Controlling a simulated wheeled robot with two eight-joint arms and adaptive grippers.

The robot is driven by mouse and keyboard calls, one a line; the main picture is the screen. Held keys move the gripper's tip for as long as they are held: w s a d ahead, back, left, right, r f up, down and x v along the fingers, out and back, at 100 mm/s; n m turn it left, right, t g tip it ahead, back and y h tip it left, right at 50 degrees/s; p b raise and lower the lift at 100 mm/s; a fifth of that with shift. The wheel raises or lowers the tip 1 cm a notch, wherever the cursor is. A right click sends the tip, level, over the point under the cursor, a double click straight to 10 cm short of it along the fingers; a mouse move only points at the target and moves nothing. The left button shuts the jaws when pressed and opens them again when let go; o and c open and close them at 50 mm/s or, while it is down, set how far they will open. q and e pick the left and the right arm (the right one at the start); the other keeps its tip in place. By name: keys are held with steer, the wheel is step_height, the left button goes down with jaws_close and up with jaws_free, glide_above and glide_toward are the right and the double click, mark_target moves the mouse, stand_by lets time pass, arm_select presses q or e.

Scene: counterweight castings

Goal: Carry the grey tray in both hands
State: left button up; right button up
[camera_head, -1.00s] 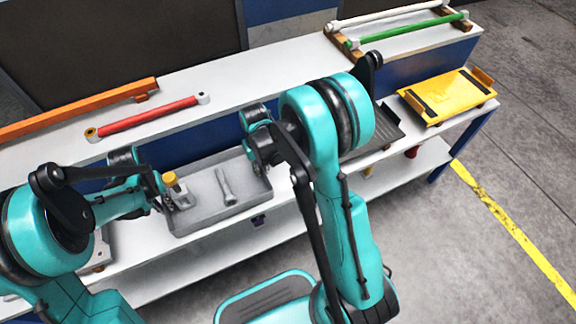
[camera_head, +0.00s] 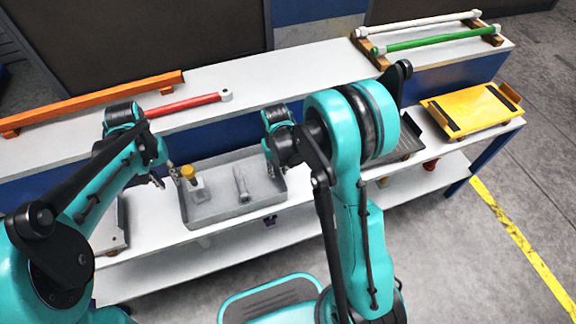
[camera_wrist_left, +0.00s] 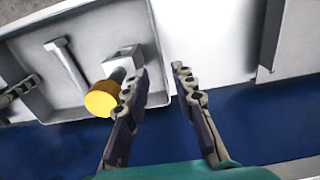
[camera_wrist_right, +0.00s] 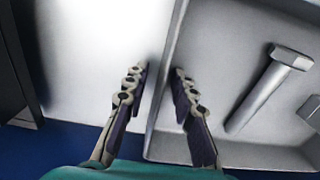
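The grey tray (camera_head: 217,200) sits on the white bench and holds a small block with a yellow knob (camera_head: 188,172) and a T-shaped metal piece (camera_head: 242,184). My left gripper (camera_head: 164,178) is at the tray's left end. In the left wrist view its fingers (camera_wrist_left: 162,80) are apart, one each side of the end wall. My right gripper (camera_head: 277,165) is at the right end. In the right wrist view its fingers (camera_wrist_right: 158,80) are also apart, on either side of that wall. I cannot tell whether any finger touches the wall.
Behind is a raised white shelf with an orange beam (camera_head: 90,103) and a red bar (camera_head: 185,105). White and green bars (camera_head: 440,38) lie on wooden supports at the back right. A yellow platform (camera_head: 470,110) sits to the right, and a ridged dark plate (camera_head: 405,143) lies nearer.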

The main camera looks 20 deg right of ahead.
steer(key=shift+r, duration=0.3)
arm_select(q)
steer(key=shift+r, duration=0.4)
arm_select(e)
step_height(320, 180, up, 11)
steer(key=shift+r, duration=0.2)
